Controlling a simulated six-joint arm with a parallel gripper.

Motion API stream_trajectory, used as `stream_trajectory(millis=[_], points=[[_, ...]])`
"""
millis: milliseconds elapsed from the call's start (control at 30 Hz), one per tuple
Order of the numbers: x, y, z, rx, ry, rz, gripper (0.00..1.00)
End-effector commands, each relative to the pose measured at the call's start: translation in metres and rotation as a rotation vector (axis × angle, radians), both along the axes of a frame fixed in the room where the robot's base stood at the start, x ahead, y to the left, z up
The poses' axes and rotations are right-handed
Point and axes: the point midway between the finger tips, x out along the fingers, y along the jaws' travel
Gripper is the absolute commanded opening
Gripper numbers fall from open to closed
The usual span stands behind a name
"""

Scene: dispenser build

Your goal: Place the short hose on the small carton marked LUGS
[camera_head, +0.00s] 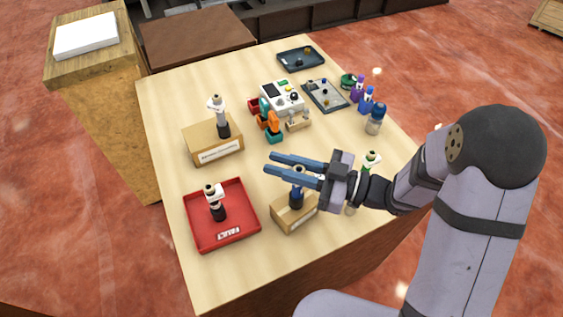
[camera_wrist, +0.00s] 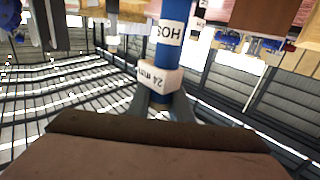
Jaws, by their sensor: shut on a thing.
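A short blue hose (camera_head: 297,198) with a dark lower end stands upright at the small carton (camera_head: 284,222). In the wrist view the hose (camera_wrist: 172,12) shows large, with white labels reading "HOS" and "24 mm". My gripper (camera_head: 285,168) reaches in from the right, with its long fingers around the upper part of the hose, shut on it. The hose's lower end is over the carton's top; I cannot tell whether it rests on it or hangs just above. The carton's front label is too small to read.
A red tray (camera_head: 190,236) marked FAULT holds a dark-and-white piece. A larger carton (camera_head: 205,138) bears a similar grey piece. Behind are a white device (camera_head: 275,92), orange and teal pieces, dark trays, and purple and blue bottles (camera_head: 366,100).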

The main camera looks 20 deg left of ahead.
Motion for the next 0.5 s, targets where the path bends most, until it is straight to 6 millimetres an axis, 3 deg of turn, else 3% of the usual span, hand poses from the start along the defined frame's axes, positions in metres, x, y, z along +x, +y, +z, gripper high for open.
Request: stream_trajectory(millis=[433, 467, 500], points=[[0.0003, 0.0000, -0.0046, 0.002, -0.001, 0.000, 0.00], [0.0001, 0.0000, -0.0041, 0.000, 0.000, 0.000, 0.26], [0.0001, 0.0000, -0.0039, 0.000, 0.000, 0.000, 0.35]])
